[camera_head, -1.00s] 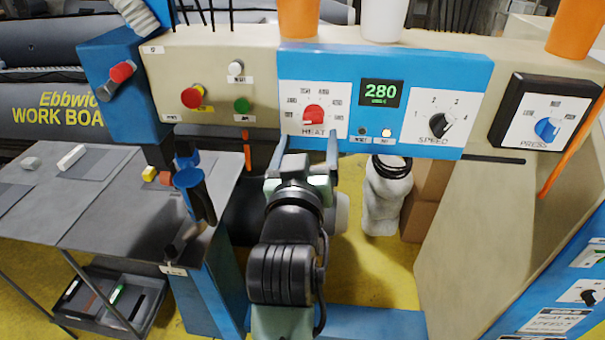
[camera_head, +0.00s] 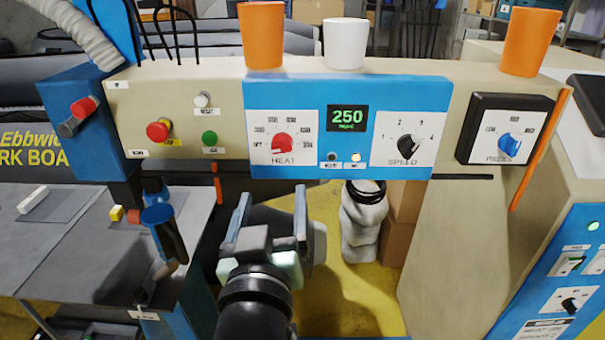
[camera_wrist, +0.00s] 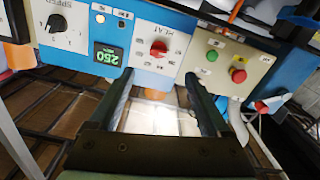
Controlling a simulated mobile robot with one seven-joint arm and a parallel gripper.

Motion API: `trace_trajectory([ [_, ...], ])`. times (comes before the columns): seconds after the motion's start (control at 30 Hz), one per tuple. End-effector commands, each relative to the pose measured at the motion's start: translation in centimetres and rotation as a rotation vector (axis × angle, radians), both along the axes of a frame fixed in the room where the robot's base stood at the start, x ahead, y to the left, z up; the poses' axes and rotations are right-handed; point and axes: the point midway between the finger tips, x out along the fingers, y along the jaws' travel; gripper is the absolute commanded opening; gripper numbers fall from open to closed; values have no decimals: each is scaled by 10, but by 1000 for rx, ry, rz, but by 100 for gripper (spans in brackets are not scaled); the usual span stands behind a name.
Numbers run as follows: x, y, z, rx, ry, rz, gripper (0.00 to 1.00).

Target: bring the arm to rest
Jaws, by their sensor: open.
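My gripper (camera_head: 270,215) is open and empty in the head view, with its two fingers pointing up below the blue panel (camera_head: 440,95). It stands apart from the red HEAT knob (camera_head: 282,144), which is above it. In the wrist view, the open fingers (camera_wrist: 155,95) show with nothing between them, and the HEAT knob (camera_wrist: 158,48) is beyond them. The green display (camera_head: 347,118) reads 250 in the head view. The black SPEED knob (camera_head: 408,146) is to the right of the HEAT knob.
A beige panel with a red button (camera_head: 158,130) and a green button (camera_head: 210,138) is at left. Orange cups (camera_head: 261,35) and a white cup (camera_head: 345,43) stand on top. A grey table (camera_head: 70,240) is at lower left. A wrapped white bundle (camera_head: 361,222) stands behind my gripper.

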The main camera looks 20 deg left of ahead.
Motion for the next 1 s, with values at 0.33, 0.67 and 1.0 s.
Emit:
trace_trajectory([
  [0.33,0,-49,102,101,-230,-75,81],
  [0.67,-68,-137,269,263,-684,-173,81],
  [1.0,-91,-153,297,291,-778,-185,81],
])
